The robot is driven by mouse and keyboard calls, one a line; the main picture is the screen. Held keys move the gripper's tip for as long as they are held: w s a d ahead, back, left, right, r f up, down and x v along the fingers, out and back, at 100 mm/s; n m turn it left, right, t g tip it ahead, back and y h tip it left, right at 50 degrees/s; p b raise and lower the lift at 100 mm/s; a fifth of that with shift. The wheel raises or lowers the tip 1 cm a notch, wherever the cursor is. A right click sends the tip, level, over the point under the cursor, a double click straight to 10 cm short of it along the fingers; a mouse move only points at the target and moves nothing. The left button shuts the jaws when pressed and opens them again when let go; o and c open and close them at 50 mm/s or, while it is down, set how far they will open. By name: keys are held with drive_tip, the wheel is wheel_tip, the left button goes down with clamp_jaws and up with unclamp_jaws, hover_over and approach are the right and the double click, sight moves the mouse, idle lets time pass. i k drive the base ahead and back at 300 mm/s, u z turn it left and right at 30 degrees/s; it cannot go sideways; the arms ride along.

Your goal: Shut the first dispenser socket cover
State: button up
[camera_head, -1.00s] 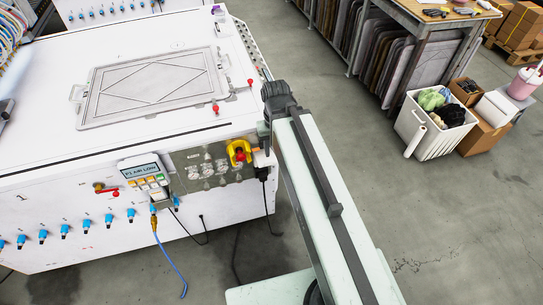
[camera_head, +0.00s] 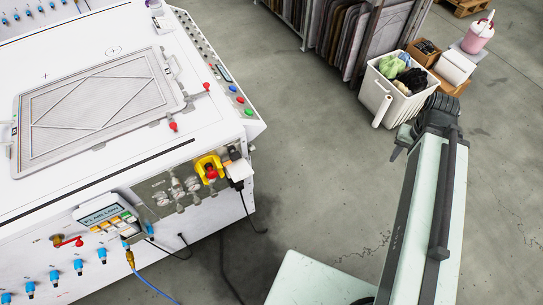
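A socket box (camera_head: 236,158) with a pale flap sits at the machine's near right corner, right of the yellow-backed red stop button (camera_head: 210,172). A black cable hangs below the box. The flap seems to stand out from the box, but it is too small to be sure it is the first dispenser socket cover. My pale green arm is at the right, over the floor and well apart from the machine.
The white machine (camera_head: 120,190) fills the left, with a framed screen (camera_head: 98,105) on top and a control display (camera_head: 100,214) in front. A blue hose and black cables hang from its front. A white bin (camera_head: 397,88) and boxes stand at the back right. Grey floor is clear between.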

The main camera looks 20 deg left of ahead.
sight(239, 171)
drive_tip(key=z, duration=0.15)
drive_tip(key=k, duration=1.45)
drive_tip(key=u, duration=2.45)
drive_tip(key=i, duration=1.5)
